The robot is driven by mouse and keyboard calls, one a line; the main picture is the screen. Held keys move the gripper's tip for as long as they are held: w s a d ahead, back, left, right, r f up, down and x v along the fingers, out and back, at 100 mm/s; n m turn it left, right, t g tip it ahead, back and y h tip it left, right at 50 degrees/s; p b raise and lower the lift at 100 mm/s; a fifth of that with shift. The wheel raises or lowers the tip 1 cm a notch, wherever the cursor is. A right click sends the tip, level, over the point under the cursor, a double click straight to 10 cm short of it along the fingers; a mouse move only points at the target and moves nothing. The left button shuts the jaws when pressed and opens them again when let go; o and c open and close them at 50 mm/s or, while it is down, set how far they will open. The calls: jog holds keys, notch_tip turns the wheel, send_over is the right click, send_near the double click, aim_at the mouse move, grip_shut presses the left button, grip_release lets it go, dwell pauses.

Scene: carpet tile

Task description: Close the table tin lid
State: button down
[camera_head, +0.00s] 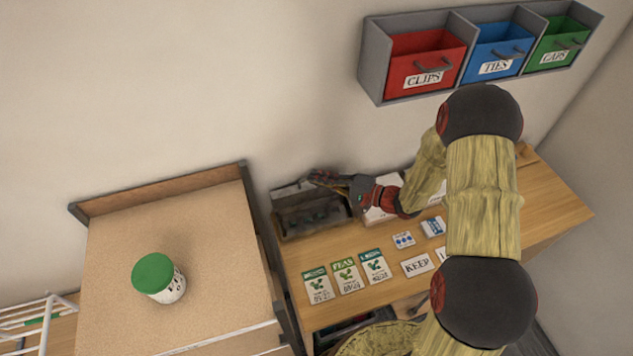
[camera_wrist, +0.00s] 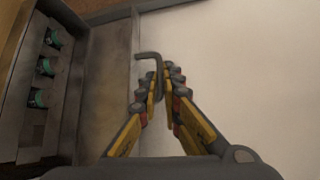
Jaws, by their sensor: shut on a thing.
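The table tin (camera_head: 312,217) is a grey open box at the back left of the table, against the wall. Its inside (camera_wrist: 38,125) fills the left of the wrist view, with several green-topped pieces in a row. A brownish-grey panel (camera_wrist: 106,78) stands beside it; I cannot tell whether this is the lid. My gripper (camera_head: 328,180) is above the tin's back right side. In the wrist view, my gripper (camera_wrist: 163,85) is shut on a thin bent grey rod (camera_wrist: 150,56), which hooks left above the fingertips. I cannot tell whether the rod joins the lid.
Seed packets (camera_head: 345,276) and a KEEP card (camera_head: 417,264) lie in front. A white box (camera_head: 380,212) is right of the tin, partly hidden by my arm. Wall bins (camera_head: 425,66) hang above. A green-lidded jar (camera_head: 160,279) stands on the left cabinet (camera_head: 215,235).

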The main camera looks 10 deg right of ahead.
jog(key=shift+s+d+f+n+t+y+b, duration=0.35)
jog(key=shift+s+f+b, duration=1.7)
jog(key=shift+b, duration=1.6)
jog(key=shift+s+d+f+n+t+y+b, duration=0.1)
jog(key=shift+s+d+f+n+b, duration=0.3)
jog(key=shift+s+f+b, duration=2.4)
jog(key=shift+s+d+f+n+t+y+b, duration=0.45)
jog(key=shift+f+b, duration=1.25)
jog(key=shift+b, duration=2.75)
jog(key=shift+s+d, duration=0.1)
jog(key=shift+s, duration=0.15)
jog(key=c, duration=2.5)
grip_release()
jog(key=shift+o, duration=1.3)
jog(key=shift+w+f, duration=0.1)
jog(key=shift+w, duration=0.1)
jog(key=shift+s, duration=0.15)
